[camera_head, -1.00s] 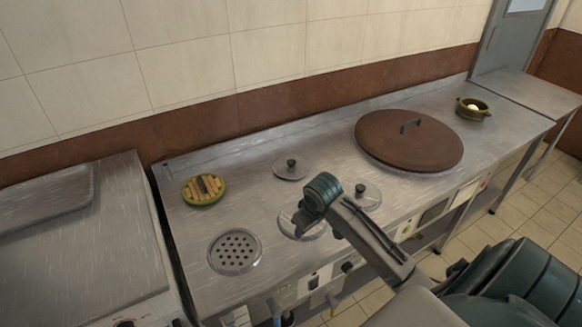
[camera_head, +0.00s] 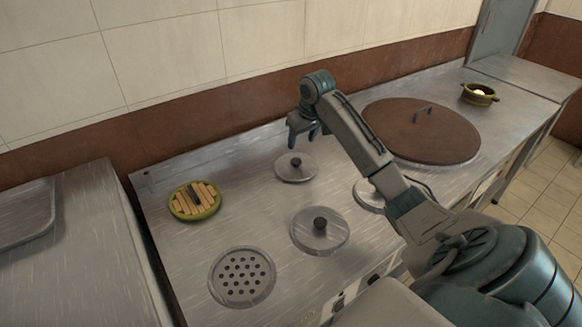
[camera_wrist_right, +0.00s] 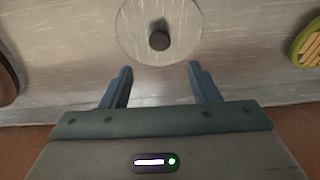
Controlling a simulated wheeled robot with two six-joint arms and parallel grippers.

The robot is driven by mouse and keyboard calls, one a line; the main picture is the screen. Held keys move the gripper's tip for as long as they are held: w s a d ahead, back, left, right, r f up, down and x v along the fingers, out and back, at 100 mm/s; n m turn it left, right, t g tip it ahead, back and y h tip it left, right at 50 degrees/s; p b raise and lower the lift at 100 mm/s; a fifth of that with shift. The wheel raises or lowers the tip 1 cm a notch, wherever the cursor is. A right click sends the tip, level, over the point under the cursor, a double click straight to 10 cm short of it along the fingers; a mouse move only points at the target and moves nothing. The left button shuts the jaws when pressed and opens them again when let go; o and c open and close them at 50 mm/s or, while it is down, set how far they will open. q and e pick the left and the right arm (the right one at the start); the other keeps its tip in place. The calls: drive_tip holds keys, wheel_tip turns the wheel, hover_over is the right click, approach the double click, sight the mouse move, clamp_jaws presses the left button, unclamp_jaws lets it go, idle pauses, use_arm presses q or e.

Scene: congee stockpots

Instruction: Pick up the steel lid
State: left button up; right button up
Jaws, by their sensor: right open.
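Three round steel lids lie on the steel stove top. The back lid (camera_head: 283,174) has a dark knob and also shows in the right wrist view (camera_wrist_right: 135,35), with its knob (camera_wrist_right: 159,40) just ahead of my fingers. The front lid (camera_head: 307,242) has a dark knob too. The third lid (camera_head: 365,200) is partly hidden by my right arm. My right gripper (camera_head: 303,138) is open and empty, pointing down above the back lid and apart from it; it also shows in the right wrist view (camera_wrist_right: 160,85). My left gripper is out of view.
A large brown lid with a handle (camera_head: 450,140) covers the right of the stove (camera_head: 165,250). A green-rimmed plate of sticks (camera_head: 194,201) lies left and a perforated disc (camera_head: 242,276) lies at the front. A small green pot (camera_head: 479,95) stands far right. The tiled wall is behind.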

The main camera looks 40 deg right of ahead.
sight(296, 161)
drive_tip(key=x, duration=0.9)
drive_tip(key=shift+f, duration=0.4)
drive_tip(key=shift+r, duration=0.1)
drive_tip(key=c, duration=1.1)
